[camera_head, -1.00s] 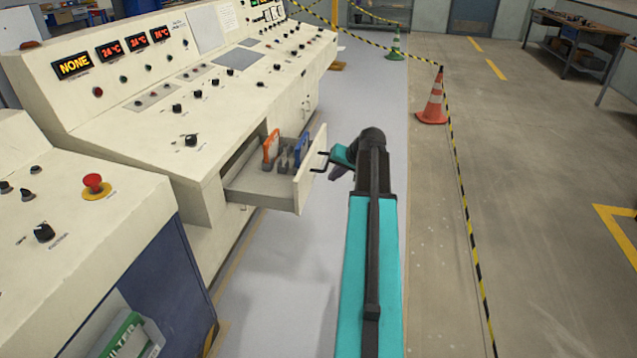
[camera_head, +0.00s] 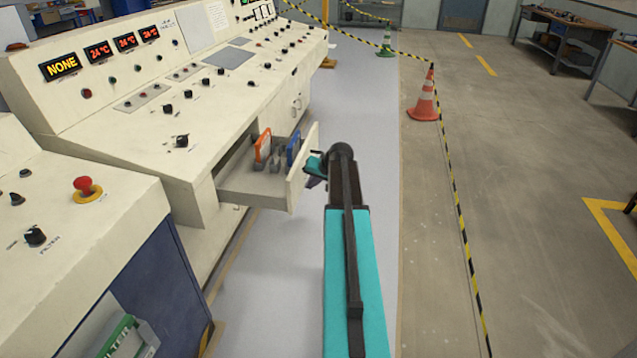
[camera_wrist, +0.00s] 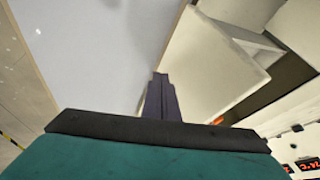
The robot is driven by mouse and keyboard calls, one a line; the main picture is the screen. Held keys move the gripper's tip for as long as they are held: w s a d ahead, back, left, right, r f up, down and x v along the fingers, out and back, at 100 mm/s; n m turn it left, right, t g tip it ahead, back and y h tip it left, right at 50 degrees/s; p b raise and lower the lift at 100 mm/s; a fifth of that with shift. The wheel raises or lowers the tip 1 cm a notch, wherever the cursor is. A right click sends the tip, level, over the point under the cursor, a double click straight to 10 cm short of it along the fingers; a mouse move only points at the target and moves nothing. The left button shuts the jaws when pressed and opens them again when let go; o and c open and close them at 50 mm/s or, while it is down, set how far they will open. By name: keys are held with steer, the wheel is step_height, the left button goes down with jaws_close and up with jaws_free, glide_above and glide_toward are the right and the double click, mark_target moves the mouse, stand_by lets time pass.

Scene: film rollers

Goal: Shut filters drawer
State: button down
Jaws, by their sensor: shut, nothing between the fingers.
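The filters drawer (camera_head: 247,184) is pulled out of the cream control console, with an orange-framed filter (camera_head: 263,146) and a blue-framed filter (camera_head: 293,149) upright inside. My gripper (camera_head: 312,178) is shut and empty at the outer side of the drawer's front panel (camera_head: 302,169). It hides most of the handle there. In the wrist view, the shut dark fingers (camera_wrist: 160,95) point at the edge of the pale drawer front (camera_wrist: 215,65). I cannot tell whether they touch it.
The cream console (camera_head: 150,110) runs along the left. A nearer console with a red emergency button (camera_head: 84,186) stands at the lower left. The grey floor right of the drawer is free up to the striped tape and an orange cone (camera_head: 425,101).

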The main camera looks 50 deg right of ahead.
steer(key=shift+w+a, duration=0.6)
steer(key=shift+w, duration=0.35)
steer(key=shift+a, duration=0.2)
steer(key=shift+d, duration=0.2)
steer(key=shift+w, duration=0.15)
